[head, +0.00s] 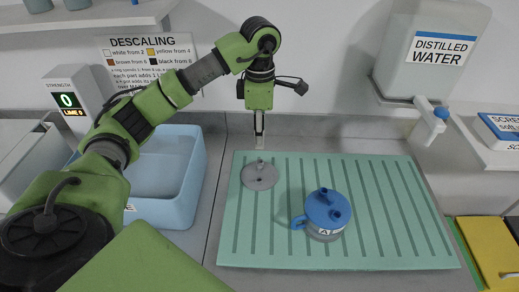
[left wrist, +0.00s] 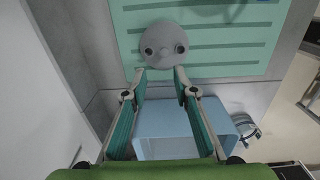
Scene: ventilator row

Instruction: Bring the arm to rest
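My left gripper (head: 260,146) hangs pointing down at the back left edge of the green ribbed mat (head: 380,240). In the left wrist view its two fingers (left wrist: 159,72) are spread apart with nothing between them. My left arm reaches in from the left, bent high at the elbow. My right gripper is not in view.
A grey jug with a blue lid (head: 326,207) stands mid-mat. A pale blue bin (head: 168,205) is left of the mat, under my arm. A strength display (head: 66,101) reads 0. A distilled water tank (head: 425,55) with a tap (head: 437,116) is at the back right. The right mat area is clear.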

